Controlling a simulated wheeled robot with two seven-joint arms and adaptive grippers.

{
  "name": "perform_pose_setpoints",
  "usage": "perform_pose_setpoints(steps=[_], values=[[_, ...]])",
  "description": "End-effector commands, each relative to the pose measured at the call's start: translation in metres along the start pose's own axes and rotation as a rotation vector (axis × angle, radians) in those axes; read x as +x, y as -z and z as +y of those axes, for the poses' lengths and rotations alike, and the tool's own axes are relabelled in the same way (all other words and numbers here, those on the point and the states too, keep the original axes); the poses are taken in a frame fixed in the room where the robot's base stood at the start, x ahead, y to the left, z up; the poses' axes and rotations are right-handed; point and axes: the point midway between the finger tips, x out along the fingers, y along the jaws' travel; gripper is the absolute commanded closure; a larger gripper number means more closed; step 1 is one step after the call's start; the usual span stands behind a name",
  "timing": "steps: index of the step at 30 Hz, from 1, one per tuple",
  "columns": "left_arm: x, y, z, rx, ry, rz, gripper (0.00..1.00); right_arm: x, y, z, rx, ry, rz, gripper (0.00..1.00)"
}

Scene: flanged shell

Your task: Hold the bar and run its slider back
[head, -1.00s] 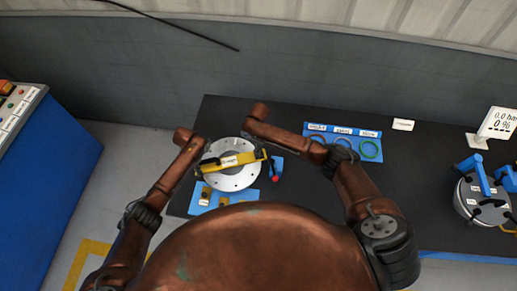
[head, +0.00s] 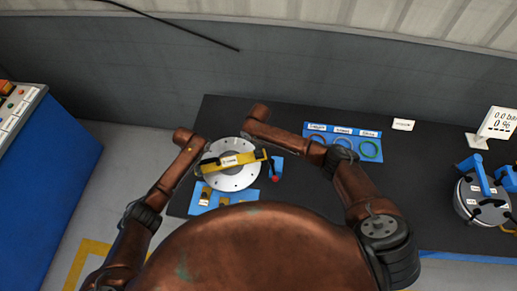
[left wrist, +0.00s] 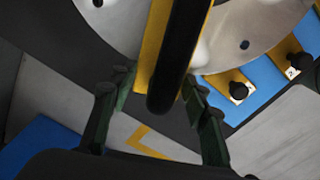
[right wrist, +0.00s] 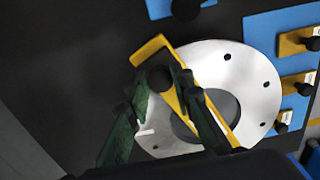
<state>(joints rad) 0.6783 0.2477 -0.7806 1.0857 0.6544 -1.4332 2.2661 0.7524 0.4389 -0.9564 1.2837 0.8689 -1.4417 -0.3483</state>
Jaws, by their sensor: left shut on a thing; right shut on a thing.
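A yellow bar (head: 248,158) with a white label lies across a round silver flange (head: 232,180) with bolt holes. It also shows in the left wrist view (left wrist: 150,45) and the right wrist view (right wrist: 148,50). My left gripper (left wrist: 158,82) is shut on a black handle (left wrist: 178,50) at the bar's left end. My right gripper (right wrist: 160,90) is shut on a black knob (right wrist: 160,78) near the bar's other end. I cannot tell which black part is the slider. In the head view my arms partly hide the fingertips.
A blue pad with yellow clamps (head: 208,200) lies by the flange's near side. A red-tipped part (head: 275,179) is at its right. A blue tray with rings (head: 370,149) lies behind my right arm. Another fixture (head: 480,195) and a gauge sign (head: 498,123) stand far right.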

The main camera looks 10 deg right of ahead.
Motion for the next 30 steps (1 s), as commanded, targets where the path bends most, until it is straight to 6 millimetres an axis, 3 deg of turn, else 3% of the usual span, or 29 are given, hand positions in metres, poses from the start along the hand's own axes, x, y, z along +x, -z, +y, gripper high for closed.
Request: perform_pose_setpoints(steps=[10,18,21,30], values=[[0.001,0.0,-0.001,0.001,0.001,0.0,1.0,-0.001,0.005,-0.002,-0.001,0.0,0.002,1.0],[0.0,-0.001,-0.001,0.001,0.001,0.0,1.0,0.0,0.052,-0.021,-0.002,0.001,0.004,1.0],[0.0,-0.001,-0.001,0.001,0.001,-0.001,1.0,-0.001,0.06,-0.025,-0.001,0.0,0.004,1.0],[0.001,-0.002,-0.001,0.002,0.001,-0.003,1.0,-0.001,0.062,-0.025,-0.001,0.0,0.004,1.0]])
